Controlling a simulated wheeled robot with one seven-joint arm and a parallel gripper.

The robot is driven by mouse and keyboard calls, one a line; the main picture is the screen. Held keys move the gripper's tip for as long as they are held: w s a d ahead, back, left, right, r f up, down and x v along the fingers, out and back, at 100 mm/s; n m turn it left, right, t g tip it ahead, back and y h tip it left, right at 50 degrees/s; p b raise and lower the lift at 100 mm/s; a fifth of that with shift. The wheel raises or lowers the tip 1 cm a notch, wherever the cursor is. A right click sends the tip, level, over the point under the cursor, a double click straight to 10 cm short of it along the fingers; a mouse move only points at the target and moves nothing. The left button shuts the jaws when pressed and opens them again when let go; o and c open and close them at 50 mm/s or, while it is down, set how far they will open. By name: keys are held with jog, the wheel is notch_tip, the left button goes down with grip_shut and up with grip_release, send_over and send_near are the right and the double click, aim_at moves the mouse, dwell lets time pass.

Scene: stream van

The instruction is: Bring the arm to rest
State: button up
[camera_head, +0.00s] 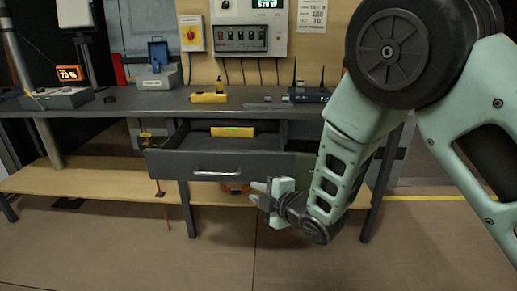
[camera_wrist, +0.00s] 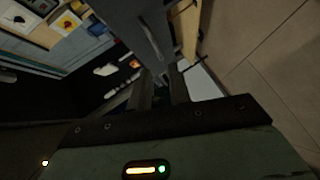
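My arm reaches in from the right of the head view and bends down in front of the workbench. My gripper (camera_head: 257,193) is below and to the right of the pulled-out drawer's handle, apart from it. In the wrist view my gripper's two dark fingers (camera_wrist: 163,84) stand apart with a gap between them. Nothing shows held between them. The grey drawer (camera_head: 170,163) is open, with a yellow device (camera_head: 231,132) inside at the back. The drawer handle (camera_head: 216,173) is free.
The dark bench top (camera_head: 160,103) carries another yellow device (camera_head: 208,98), a router (camera_head: 309,95), and a grey case (camera_head: 158,80). A wooden lower shelf (camera_head: 100,180) runs beneath. Bench legs (camera_head: 187,209) stand near my gripper. The floor in front is clear.

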jog(key=s+d+r+m+g+h, duration=0.25)
jog(key=s+d+m+g, duration=0.2)
jog(key=s, duration=0.65)
jog(key=s+d+r+m+g+h, duration=0.2)
jog(key=s+d+m+g+h, duration=0.3)
jog(key=s, duration=0.6)
jog(key=s+d+r+m+g+h, duration=0.25)
jog(key=s+d+m, duration=0.35)
jog(key=s, duration=0.5)
notch_tip(320, 180, up, 21)
jog(key=y+p, duration=0.1)
jog(key=p, duration=2)
jog(key=shift+a+t, duration=0.3)
